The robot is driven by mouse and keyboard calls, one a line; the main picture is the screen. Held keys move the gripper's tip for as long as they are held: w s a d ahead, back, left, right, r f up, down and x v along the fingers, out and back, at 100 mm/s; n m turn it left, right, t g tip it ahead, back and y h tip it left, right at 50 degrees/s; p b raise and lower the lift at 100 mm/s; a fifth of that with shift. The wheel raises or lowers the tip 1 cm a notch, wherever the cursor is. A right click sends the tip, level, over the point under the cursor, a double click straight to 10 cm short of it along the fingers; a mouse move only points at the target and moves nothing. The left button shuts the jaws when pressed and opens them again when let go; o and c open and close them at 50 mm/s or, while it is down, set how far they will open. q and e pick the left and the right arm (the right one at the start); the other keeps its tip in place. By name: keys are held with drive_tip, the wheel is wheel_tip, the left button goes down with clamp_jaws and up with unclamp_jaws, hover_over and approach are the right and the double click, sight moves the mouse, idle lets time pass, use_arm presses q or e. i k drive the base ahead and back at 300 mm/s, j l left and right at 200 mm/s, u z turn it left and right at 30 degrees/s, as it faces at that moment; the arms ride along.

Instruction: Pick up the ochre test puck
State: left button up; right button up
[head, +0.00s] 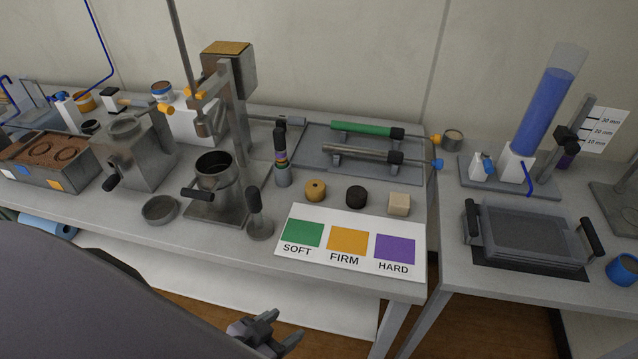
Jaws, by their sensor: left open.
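The ochre test puck (315,190) is a small round ochre piece with a dark spot on its top. It stands on the grey bench (330,283), just behind the card with coloured squares. My left gripper (283,329) is at the bottom of the head view, in front of the bench's front edge. It is open, with nothing seen between its fingers, and well apart from the puck. My right gripper is not in view.
A black puck (356,196) and a beige block (399,204) stand right of the ochre puck. The SOFT/FIRM/HARD card (345,264) lies in front. A dark-handled tamper (258,215) and a striped cylinder (282,172) stand upright to its left. Behind is a grey tray (320,158).

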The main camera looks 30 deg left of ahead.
sight(314, 189)
drive_tip(key=l+u, duration=0.3)
drive_tip(key=l, duration=0.45)
drive_tip(key=k+l+u, duration=0.1)
drive_tip(key=l+u, duration=0.2)
drive_tip(key=l, duration=0.5)
